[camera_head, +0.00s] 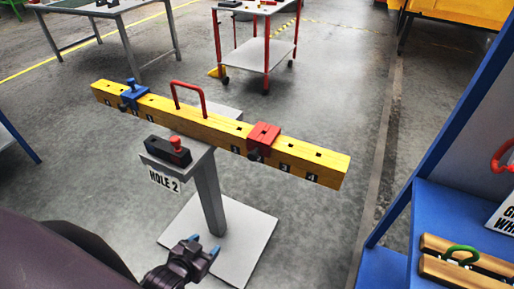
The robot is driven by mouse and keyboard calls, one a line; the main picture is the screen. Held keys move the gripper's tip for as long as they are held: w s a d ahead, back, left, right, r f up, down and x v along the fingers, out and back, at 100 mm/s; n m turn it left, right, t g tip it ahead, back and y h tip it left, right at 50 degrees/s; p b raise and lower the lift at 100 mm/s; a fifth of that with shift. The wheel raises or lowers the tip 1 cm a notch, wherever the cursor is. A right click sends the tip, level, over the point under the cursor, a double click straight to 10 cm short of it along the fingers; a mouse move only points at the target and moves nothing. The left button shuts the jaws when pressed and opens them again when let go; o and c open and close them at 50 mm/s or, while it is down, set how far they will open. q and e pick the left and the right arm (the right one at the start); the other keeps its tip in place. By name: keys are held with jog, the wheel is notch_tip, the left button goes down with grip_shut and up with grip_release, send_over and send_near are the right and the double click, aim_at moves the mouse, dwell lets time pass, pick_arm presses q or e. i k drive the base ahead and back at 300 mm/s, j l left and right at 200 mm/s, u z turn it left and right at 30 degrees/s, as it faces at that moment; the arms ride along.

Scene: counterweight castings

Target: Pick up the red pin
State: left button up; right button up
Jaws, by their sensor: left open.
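My right gripper is not in view.
A long yellow beam (222,128) with a red handle (188,84), a blue slider (134,96) and a red slider (263,139) lies across the stand (207,195). A blue shelf (400,232) stands at right. Open floor lies around the stand.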

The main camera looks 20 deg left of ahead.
aim_at(175, 140)
jog(key=u, duration=1.45)
